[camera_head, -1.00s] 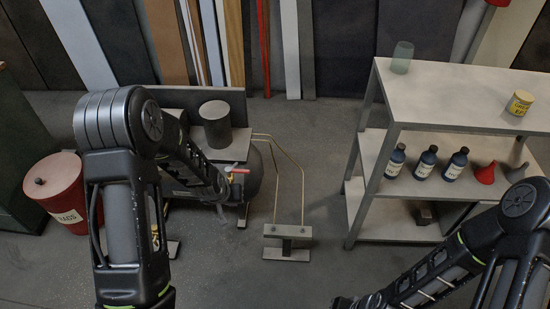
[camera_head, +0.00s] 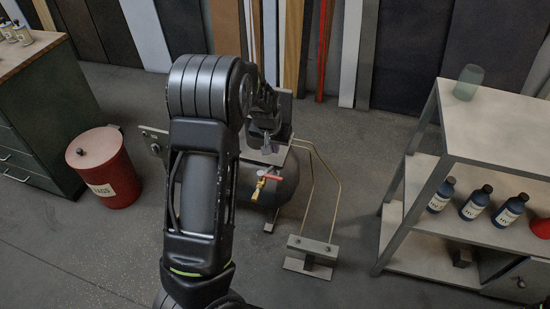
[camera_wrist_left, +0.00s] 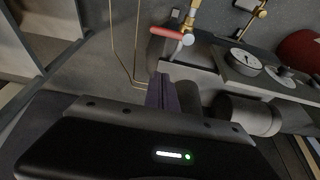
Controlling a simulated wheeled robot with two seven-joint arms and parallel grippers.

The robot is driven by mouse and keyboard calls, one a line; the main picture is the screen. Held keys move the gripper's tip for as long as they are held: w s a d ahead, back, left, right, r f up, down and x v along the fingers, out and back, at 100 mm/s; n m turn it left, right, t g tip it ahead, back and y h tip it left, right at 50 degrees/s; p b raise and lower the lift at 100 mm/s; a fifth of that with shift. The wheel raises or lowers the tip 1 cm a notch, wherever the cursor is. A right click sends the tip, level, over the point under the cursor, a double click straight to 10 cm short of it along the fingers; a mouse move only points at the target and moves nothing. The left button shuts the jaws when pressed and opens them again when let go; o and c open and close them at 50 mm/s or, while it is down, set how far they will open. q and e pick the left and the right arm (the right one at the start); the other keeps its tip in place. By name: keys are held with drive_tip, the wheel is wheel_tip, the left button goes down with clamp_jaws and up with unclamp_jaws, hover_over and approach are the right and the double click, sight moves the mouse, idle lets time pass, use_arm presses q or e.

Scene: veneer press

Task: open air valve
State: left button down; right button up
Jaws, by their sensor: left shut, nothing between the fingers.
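The air valve has a red lever (camera_head: 272,177) and a brass body (camera_head: 260,188), and sits at the front of the compressor in the head view. In the left wrist view the red lever (camera_wrist_left: 170,34) lies crosswise to the brass pipe (camera_wrist_left: 192,16). My left gripper (camera_head: 268,146) is just above and behind the lever in the head view, partly hidden by my arm. In the left wrist view its fingers (camera_wrist_left: 162,92) are shut and empty, below the lever in the picture and apart from it. My right gripper is out of view.
A pressure gauge (camera_wrist_left: 245,62) sits beside the valve. Thin brass tubes (camera_head: 338,185) run to a pedal stand (camera_head: 312,252) on the floor. A red rags bin (camera_head: 104,168) stands left, a shelf (camera_head: 425,165) with bottles right. Floor in front is open.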

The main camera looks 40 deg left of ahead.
sight(270, 177)
use_arm(q)
wheel_tip(270, 177, down, 10)
drive_tip(key=shift+s+r+b, duration=0.15)
drive_tip(key=shift+s+b, duration=0.15)
drive_tip(key=shift+b, duration=0.1)
drive_tip(key=shift+d, duration=0.1)
idle(0.5)
drive_tip(key=shift+b, duration=0.45)
